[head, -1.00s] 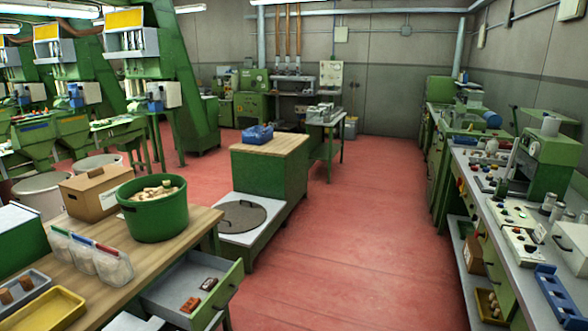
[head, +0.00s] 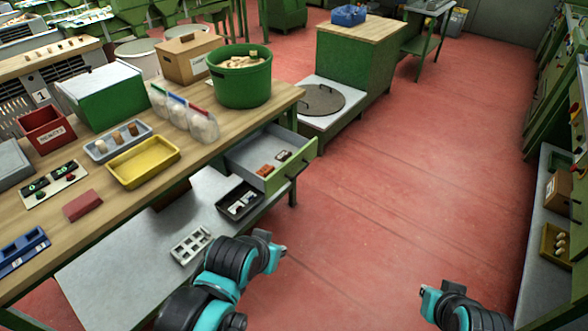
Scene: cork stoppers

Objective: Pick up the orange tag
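A small orange piece (head: 267,170), which looks like the orange tag, lies in the open drawer (head: 305,164) under the wooden bench. A small dark reddish-brown piece with a pale patch (head: 284,156) lies beside it in the drawer, a little farther back. Both are too small to read. Parts of my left arm show at the bottom centre and parts of my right arm at the bottom right.
The bench (head: 224,133) carries a green tub of corks (head: 241,84), a yellow tray (head: 143,163) and a cardboard box (head: 187,58). A black tray (head: 239,203) and a pale slotted holder (head: 190,247) sit on the lower shelf (head: 130,262). The red floor (head: 390,180) is clear.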

